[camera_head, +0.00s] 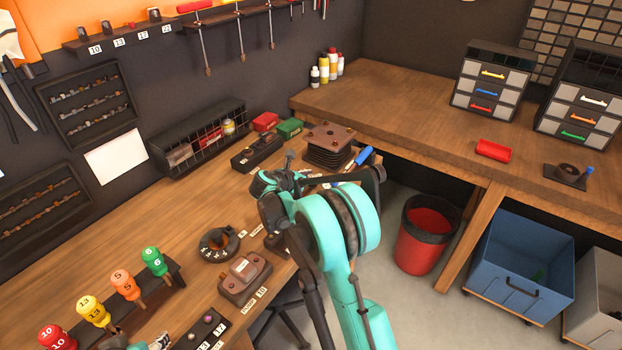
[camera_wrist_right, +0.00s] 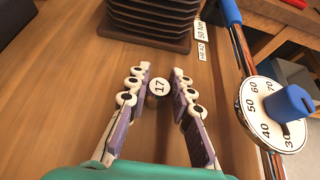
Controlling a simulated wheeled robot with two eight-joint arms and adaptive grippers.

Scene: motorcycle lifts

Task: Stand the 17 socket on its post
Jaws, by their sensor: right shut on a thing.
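In the right wrist view the 17 socket (camera_wrist_right: 159,87), a small dark cylinder with a white "17" on its end, sits between the fingertips of my right gripper (camera_wrist_right: 160,92). The fingers are shut on it. In the head view the right hand is over the workbench, and the socket cannot be made out. A wall rail (camera_head: 128,38) at the upper left carries labels 10, 13, 17 and 22. Small dark pieces stand along it; the post by the 17 label is too small to read clearly. Part of my left gripper (camera_head: 158,342) shows at the bottom left edge.
A stack of dark plates (camera_head: 328,146) stands on the workbench beyond the right hand. A blue-handled wrench with a dial (camera_wrist_right: 270,112) lies close by on the right. A wire rack (camera_head: 200,138) and tool boards line the wall. Colored-handled drivers (camera_head: 122,283) stand at the front left.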

